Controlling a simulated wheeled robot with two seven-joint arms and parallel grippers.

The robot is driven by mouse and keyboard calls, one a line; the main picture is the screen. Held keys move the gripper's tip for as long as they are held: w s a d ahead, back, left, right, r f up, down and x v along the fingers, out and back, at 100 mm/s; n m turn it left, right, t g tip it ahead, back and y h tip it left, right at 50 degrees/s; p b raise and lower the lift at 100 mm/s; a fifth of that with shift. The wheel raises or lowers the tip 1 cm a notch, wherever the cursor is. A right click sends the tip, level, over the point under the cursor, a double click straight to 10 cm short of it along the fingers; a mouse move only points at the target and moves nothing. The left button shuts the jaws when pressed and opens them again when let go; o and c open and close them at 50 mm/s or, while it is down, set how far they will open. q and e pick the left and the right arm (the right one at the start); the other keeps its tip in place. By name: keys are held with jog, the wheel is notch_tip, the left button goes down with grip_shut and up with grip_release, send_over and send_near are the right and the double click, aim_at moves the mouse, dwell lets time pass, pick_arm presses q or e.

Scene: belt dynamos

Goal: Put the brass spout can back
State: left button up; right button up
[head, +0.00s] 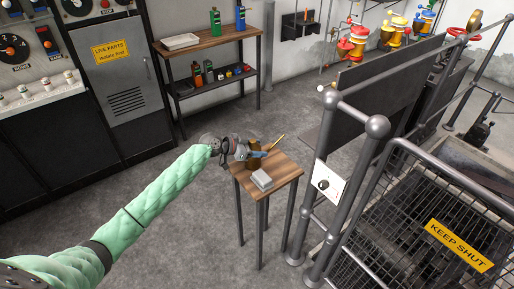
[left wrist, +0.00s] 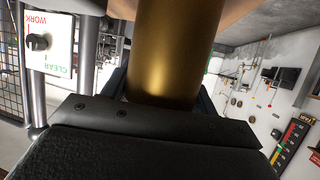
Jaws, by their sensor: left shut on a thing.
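The brass spout can (head: 252,163) is at the small wooden-topped stand (head: 287,180), with its thin spout pointing up and to the right in the head view. My left gripper (head: 256,155) is shut on the can's body. In the left wrist view the brass cylinder (left wrist: 175,50) fills the top middle between the fingers. I cannot tell whether the can's base touches the stand top. The gripper hides part of the can. My right gripper is not in view.
A pale grey block (head: 262,180) lies on the stand near the can. Rails and a switch plate (head: 328,185) stand close to its right, beside a mesh gate (head: 410,215). A bench (head: 210,40) with bottles stands at the back. Open floor lies between.

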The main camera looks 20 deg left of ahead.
pick_arm(q)
jog(key=shift+f, duration=0.2)
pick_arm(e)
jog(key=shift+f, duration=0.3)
pick_arm(q)
jog(key=o, duration=1.3)
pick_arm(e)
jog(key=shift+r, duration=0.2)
